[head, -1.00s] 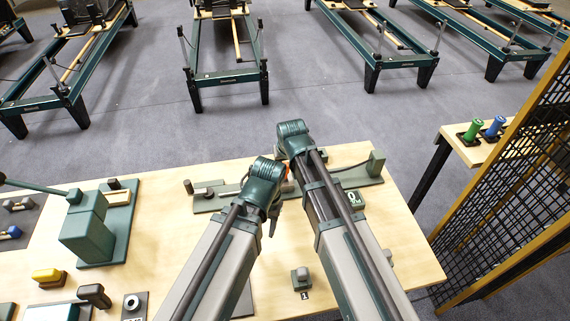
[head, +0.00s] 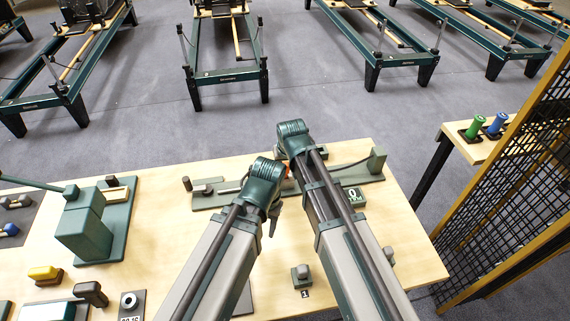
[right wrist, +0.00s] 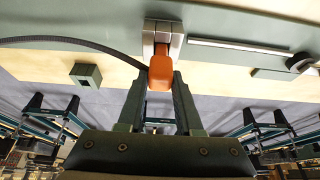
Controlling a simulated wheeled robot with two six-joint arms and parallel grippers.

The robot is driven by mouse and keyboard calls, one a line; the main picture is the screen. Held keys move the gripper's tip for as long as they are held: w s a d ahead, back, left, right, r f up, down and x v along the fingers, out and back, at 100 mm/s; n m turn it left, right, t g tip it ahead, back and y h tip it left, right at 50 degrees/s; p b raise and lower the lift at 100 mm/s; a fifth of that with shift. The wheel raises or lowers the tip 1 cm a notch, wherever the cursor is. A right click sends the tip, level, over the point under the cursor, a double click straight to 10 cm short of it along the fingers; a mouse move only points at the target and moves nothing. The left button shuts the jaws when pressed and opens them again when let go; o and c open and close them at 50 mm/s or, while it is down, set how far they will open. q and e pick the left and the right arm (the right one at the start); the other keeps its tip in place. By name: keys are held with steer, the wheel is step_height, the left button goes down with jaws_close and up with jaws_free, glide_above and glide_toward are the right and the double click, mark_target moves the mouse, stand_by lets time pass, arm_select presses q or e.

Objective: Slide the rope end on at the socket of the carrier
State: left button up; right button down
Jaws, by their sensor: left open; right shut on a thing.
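The orange rope end (right wrist: 160,72) is held between the two fingers of my right gripper (right wrist: 160,88) in the right wrist view. It lies at the pale metal socket (right wrist: 163,38) on the grey-green carrier (right wrist: 90,43). I cannot tell whether it is in the socket or only against it. The dark rope (right wrist: 85,43) curves off to the left. In the head view the carrier (head: 207,201) lies along the bench's far side, and my arms hide its middle and the right gripper. My left gripper (head: 273,225) is open and empty, pointing down over the bench.
A green lever device (head: 83,232) stands on the bench (head: 180,250) at left, with a yellow block (head: 45,273) in front. A small grey block (head: 301,273) sits near the front. A mesh partition (head: 500,210) and a side table with green and blue spools (head: 474,129) are at right.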

arm_select(q)
steer(key=shift+f+b, duration=1.2)
steer(key=shift+f, duration=0.1)
arm_select(e)
steer(key=shift+f, duration=1.3)
arm_select(q)
steer(key=shift+r, duration=0.1)
arm_select(e)
steer(key=c, duration=0.5)
jaws_free()
steer(key=shift+r, duration=0.1)
steer(key=shift+r, duration=0.1)
arm_select(q)
step_height(320, 180, up, 13)
steer(key=p, duration=1.3)
arm_select(e)
steer(key=v, duration=1.3)
steer(key=shift+s+r, duration=0.15)
steer(key=shift+r, duration=0.15)
